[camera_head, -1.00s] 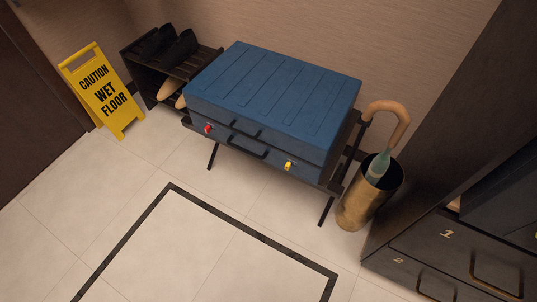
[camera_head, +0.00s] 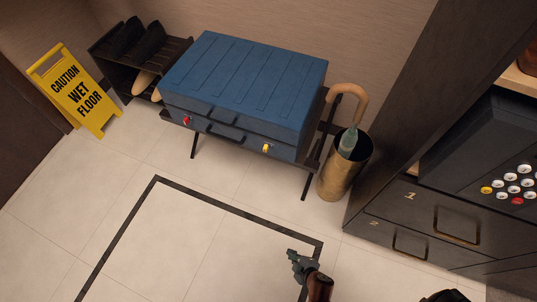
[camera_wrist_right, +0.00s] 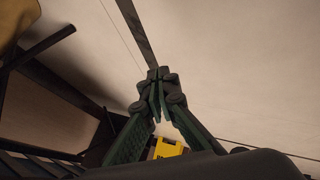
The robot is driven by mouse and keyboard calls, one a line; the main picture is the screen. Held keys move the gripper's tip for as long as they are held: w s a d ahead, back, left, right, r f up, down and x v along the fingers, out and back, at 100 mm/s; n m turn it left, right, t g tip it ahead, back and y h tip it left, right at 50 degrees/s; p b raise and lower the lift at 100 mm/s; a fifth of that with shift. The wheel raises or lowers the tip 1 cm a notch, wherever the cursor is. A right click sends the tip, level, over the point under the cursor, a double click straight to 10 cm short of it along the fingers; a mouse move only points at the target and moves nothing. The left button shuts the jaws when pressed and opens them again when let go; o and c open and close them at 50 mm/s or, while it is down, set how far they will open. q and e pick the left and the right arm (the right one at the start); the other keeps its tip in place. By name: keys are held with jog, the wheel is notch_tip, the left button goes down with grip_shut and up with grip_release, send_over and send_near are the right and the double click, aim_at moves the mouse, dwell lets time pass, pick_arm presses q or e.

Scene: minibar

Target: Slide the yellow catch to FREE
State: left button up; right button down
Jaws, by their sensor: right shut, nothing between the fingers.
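A blue suitcase (camera_head: 245,90) lies closed on a dark luggage rack. The yellow catch (camera_head: 266,148) is on its front face, to the right of the black handle. A red catch (camera_head: 187,121) is on the left of the same face. Any lettering by the catches is too small to read. My right gripper (camera_head: 294,258) is low in the head view, over the floor in front of the suitcase and well apart from the yellow catch. Its fingers show shut and empty in the right wrist view (camera_wrist_right: 158,78). My left gripper is not in view.
A brass umbrella stand (camera_head: 337,180) with a curved-handled umbrella is right of the rack. A dark cabinet with numbered drawers (camera_head: 407,244) and a keypad unit (camera_head: 490,150) is farther right. A yellow wet-floor sign (camera_head: 80,95) and shoe rack are left. The front floor is open.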

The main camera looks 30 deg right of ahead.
aim_at(266, 148)
jog(key=w+r+n+t+h+p, duration=0.1)
jog(key=w+r+h, duration=0.1)
jog(key=w+r, duration=0.4)
jog(key=w+r+n+t+h+p, duration=0.15)
jog(key=w+r, duration=0.25)
jog(key=w, duration=0.5)
pick_arm(q)
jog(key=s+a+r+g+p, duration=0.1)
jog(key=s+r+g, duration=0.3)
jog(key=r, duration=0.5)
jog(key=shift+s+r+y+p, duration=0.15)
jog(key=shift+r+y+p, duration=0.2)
jog(key=shift+p, duration=0.25)
pick_arm(e)
jog(key=w+a+r+t+h, duration=0.2)
jog(key=w+r, duration=0.4)
jog(key=r, duration=0.5)
jog(key=w+a+r+t+h, duration=0.2)
jog(key=w+r+h, duration=0.2)
jog(key=w+r, duration=0.3)
notch_tip(266, 148, up, 5)
jog(key=shift+a+r+t, duration=0.15)
jog(key=shift+a+t, duration=0.05)
jog(key=shift+t, duration=0.15)
